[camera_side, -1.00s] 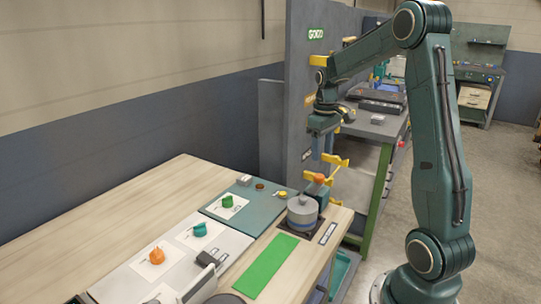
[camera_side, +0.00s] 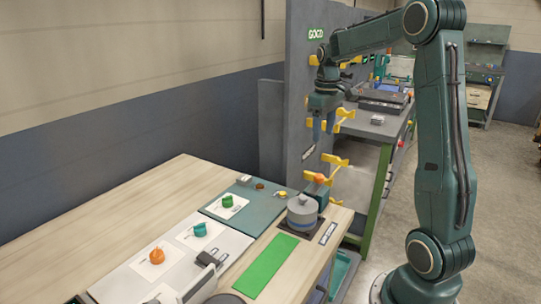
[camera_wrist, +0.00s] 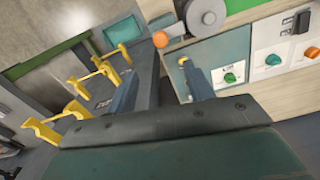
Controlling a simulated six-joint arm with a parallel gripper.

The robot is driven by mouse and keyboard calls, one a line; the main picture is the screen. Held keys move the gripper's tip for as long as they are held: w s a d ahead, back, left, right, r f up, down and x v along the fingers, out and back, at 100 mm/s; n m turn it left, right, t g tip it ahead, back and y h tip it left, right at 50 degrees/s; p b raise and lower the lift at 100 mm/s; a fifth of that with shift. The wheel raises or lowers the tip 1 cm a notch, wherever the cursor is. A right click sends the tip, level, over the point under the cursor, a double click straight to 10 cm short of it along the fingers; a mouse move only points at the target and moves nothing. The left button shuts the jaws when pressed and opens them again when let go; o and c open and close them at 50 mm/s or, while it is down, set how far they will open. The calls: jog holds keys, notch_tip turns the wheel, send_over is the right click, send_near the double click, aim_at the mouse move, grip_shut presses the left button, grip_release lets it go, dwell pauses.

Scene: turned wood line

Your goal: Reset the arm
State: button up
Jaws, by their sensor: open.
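My gripper (camera_side: 322,124) is open and empty in the side view. It hangs in the air in front of the grey panel (camera_side: 300,75), fingers pointing down, above the far right end of the wooden table (camera_side: 95,235). In the wrist view my gripper's two fingers (camera_wrist: 172,95) are spread apart with nothing between them. Beyond them lies the teal mat (camera_wrist: 230,50).
Yellow brackets (camera_side: 335,160) stick out from the panel close to my gripper. Green (camera_side: 228,201), teal (camera_side: 200,229) and orange (camera_side: 157,256) pieces sit on white cards. A green strip (camera_side: 266,265) lies in front.

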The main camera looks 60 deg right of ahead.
jog(key=s+a+r+n+t+h, duration=0.1)
jog(key=s+a+r, duration=0.15)
jog(key=a, duration=0.55)
jog(key=s+a+r+t, duration=0.2)
jog(key=a+r, duration=0.1)
jog(key=a, duration=0.5)
jog(key=s+a+f+t+y, duration=0.1)
jog(key=s+a+f+t, duration=0.1)
jog(key=s+a, duration=0.8)
jog(key=shift+s+a+f+n+t, duration=0.3)
jog(key=shift+a+f+n, duration=0.1)
jog(key=shift+a+f, duration=0.15)
